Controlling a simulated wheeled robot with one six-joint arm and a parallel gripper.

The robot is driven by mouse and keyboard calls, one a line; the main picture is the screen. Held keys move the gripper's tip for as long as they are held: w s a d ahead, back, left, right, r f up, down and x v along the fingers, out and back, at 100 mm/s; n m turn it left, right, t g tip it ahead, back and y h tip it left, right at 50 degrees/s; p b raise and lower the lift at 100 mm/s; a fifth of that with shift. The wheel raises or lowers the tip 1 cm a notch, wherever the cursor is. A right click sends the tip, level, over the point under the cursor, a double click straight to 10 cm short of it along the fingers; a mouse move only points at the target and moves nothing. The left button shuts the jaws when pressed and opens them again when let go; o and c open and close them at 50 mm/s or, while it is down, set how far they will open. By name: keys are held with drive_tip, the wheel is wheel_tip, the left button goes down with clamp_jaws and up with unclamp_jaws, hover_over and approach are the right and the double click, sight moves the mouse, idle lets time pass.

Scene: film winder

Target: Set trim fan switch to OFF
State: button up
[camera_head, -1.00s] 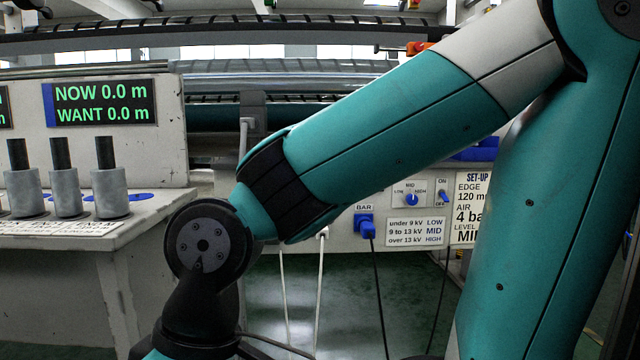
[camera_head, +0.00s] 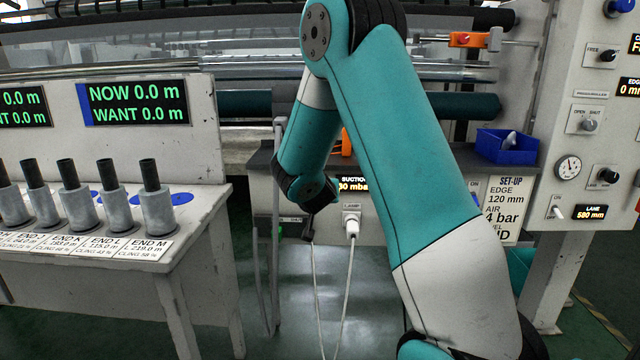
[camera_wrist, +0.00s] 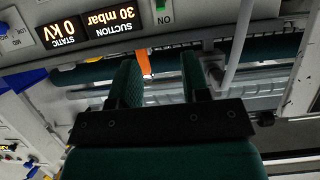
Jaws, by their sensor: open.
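My gripper (camera_wrist: 160,72) is open in the wrist view, its two dark green fingers apart with nothing held between them. An orange piece (camera_wrist: 143,62) shows beyond the gap between the fingers. A small green part (camera_wrist: 163,5) at the top edge of the wrist view has an upside-down ON label; I cannot read whether it belongs to the trim fan switch. A toggle marked ON and OFF (camera_head: 557,212) is on the right panel in the head view; no trim fan label is readable there. My gripper's fingers are not clear in the head view.
The suction display (camera_head: 353,184) is partly behind my arm; it shows in the wrist view (camera_wrist: 112,22) beside the static display (camera_wrist: 66,30). A lamp plug (camera_head: 351,228) with a white cable hangs below. A blue bin (camera_head: 506,147) stands right, the bench with cylinders (camera_head: 155,205) left.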

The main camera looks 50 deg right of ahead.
drive_tip(key=x, duration=1.5)
drive_tip(key=shift+w+d+f, duration=0.15)
drive_tip(key=shift+w+f, duration=0.05)
drive_tip(key=shift+f, duration=0.05)
drive_tip(key=shift+c, duration=0.2)
clamp_jaws()
